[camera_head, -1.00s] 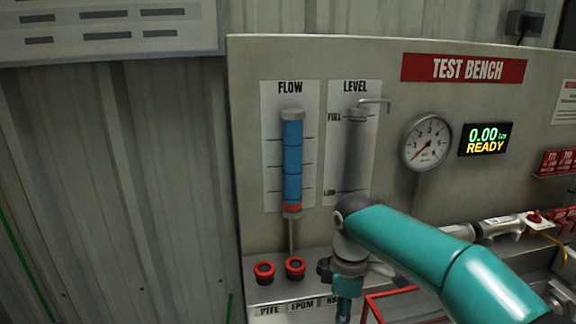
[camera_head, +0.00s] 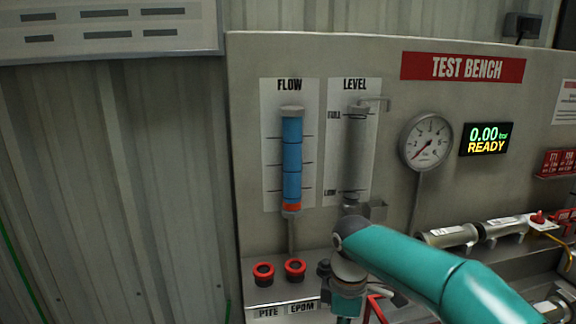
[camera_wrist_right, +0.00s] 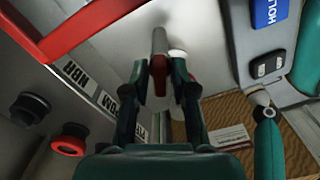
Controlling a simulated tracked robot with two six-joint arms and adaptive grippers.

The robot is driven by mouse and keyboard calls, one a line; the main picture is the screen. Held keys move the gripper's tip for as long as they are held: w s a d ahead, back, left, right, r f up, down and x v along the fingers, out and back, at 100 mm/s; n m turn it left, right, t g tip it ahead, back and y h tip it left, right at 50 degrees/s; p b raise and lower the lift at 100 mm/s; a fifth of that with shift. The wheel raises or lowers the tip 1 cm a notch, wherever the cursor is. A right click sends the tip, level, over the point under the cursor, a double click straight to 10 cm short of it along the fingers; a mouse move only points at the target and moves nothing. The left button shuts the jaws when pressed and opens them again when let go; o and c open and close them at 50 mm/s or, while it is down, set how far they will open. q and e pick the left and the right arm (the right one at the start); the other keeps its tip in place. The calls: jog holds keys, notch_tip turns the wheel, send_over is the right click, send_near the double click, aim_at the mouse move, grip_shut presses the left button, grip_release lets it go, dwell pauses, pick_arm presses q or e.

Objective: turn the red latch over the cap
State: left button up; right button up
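In the right wrist view a red lever (camera_wrist_right: 158,62), which looks like the latch, stands between the two fingers of my right gripper (camera_wrist_right: 159,80). The fingers are apart on either side of it, with what looks like a narrow gap; contact is hard to judge. A pale rounded part (camera_wrist_right: 177,54) lies just beside the lever; I cannot tell whether it is the cap. In the head view my right arm hangs over the bench ledge, its wrist (camera_head: 346,285) pointing down, and its fingertips are hidden. My left gripper is in neither view.
A red bar (camera_wrist_right: 75,30) crosses the upper left of the wrist view. Red-ringed fittings (camera_head: 264,272) stand on the bench's labelled ledge. The flow tube (camera_head: 291,160) and gauge (camera_head: 426,141) are on the panel behind. The display (camera_head: 485,139) reads 0.00 and READY.

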jog(key=shift+r+n+p, duration=0.15)
jog(key=shift+n+p, duration=0.35)
jog(key=shift+n, duration=0.6)
jog(key=shift+p, duration=0.35)
jog(key=shift+n+p, duration=0.4)
jog(key=shift+n, duration=0.1)
jog(key=shift+w+n, duration=0.1)
jog(key=shift+n, duration=0.5)
jog(key=o, duration=0.7)
